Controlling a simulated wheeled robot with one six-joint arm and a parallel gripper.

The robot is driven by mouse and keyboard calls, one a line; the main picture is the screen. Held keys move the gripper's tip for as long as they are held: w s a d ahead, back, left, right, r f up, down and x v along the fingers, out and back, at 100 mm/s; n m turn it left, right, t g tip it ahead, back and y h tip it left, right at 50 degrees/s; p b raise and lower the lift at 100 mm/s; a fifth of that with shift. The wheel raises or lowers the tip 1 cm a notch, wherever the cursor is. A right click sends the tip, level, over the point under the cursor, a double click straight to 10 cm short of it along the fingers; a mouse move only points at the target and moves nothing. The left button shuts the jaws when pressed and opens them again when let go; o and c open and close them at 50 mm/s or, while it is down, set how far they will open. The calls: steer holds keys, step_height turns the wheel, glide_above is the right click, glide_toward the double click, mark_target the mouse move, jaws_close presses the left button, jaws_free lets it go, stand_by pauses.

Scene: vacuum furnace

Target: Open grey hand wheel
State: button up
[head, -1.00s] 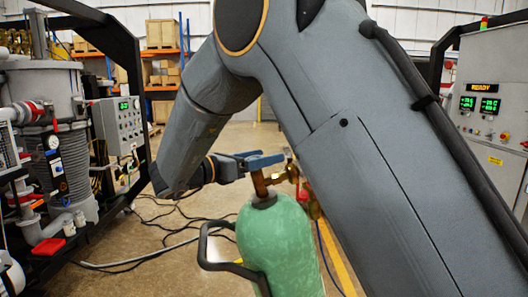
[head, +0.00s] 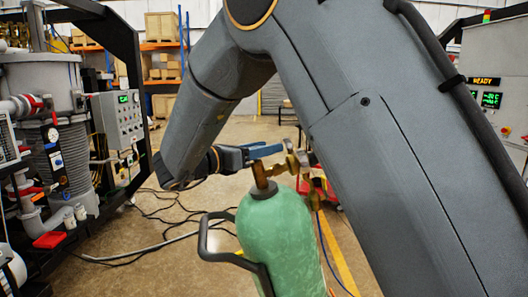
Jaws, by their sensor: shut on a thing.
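A green gas cylinder (head: 278,235) stands upright in the middle of the head view with a brass valve (head: 262,177) on its top. My gripper (head: 270,150), with blue fingers, reaches in from the left at the valve's top. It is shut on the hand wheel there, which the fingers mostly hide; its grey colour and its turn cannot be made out. Brass fittings (head: 290,162) show just right of the fingertips.
A black carrying frame (head: 207,240) wraps the cylinder's left side. A furnace unit (head: 55,150) with a control box (head: 120,118) stands left, and a cabinet (head: 495,120) reading READY stands right. Cables (head: 165,235) lie on the floor. Shelves with boxes (head: 161,30) stand behind.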

steer(key=shift+a+f+n+g+y+b, duration=0.3)
steer(key=shift+a+n+y+b, duration=0.65)
steer(key=shift+n+y+b, duration=2.8)
steer(key=shift+a+f+n+g+y+b, duration=0.1)
steer(key=shift+a+n+g+y+b, duration=0.65)
steer(key=shift+n+y+b, duration=2.45)
steer(key=shift+a+f+n+g+y+b, duration=0.2)
steer(key=shift+a+n+y+b, duration=1)
steer(key=shift+n+y+b, duration=2.3)
steer(key=y+p, duration=0.2)
steer(key=y, duration=0.2)
steer(key=shift+s+n, duration=0.1)
steer(key=shift+n, duration=0.15)
steer(key=o, duration=1)
steer(key=shift+f, duration=0.1)
steer(key=shift+o, duration=0.2)
step_height(320, 180, up, 10)
steer(key=shift+p, duration=0.35)
